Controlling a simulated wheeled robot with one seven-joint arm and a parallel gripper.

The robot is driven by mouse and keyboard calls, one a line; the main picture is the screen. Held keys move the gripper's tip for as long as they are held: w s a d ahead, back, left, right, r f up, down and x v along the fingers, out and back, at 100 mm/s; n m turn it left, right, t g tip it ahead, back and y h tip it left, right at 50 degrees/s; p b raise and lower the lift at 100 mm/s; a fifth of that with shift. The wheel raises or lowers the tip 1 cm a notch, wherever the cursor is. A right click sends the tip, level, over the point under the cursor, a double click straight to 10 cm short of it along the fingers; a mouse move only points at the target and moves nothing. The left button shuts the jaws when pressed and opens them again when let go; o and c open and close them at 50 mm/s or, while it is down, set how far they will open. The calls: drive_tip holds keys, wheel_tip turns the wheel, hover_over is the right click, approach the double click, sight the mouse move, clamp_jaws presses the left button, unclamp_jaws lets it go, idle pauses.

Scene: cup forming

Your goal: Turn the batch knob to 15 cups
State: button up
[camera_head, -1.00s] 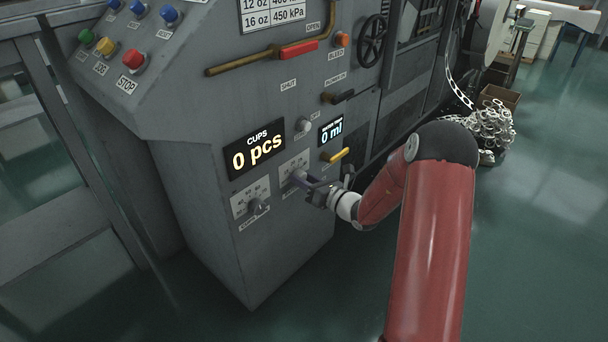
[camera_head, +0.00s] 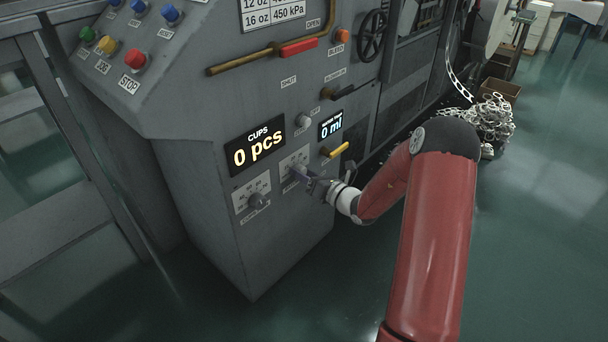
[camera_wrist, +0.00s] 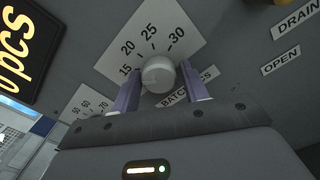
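The batch knob (camera_wrist: 158,73) is a round pale knob in front of a white dial plate in the wrist view. The plate (camera_wrist: 150,36) shows 15, 20, 25 and 30; I cannot tell which number the knob points at. In the head view my gripper (camera_head: 302,177) is at the dial plate (camera_head: 293,165), hiding most of the knob.
A second knob (camera_head: 257,200) with its own dial is at lower left. The cups display (camera_head: 256,153) reads 0 pcs and another display (camera_head: 331,127) reads 0 ml. A yellow lever (camera_head: 338,150) sticks out just right of my gripper.

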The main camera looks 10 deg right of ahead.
drive_tip(key=shift+o, duration=1.1)
drive_tip(key=v, duration=0.7)
drive_tip(key=shift+s+d, duration=0.25)
drive_tip(key=shift+s, duration=0.05)
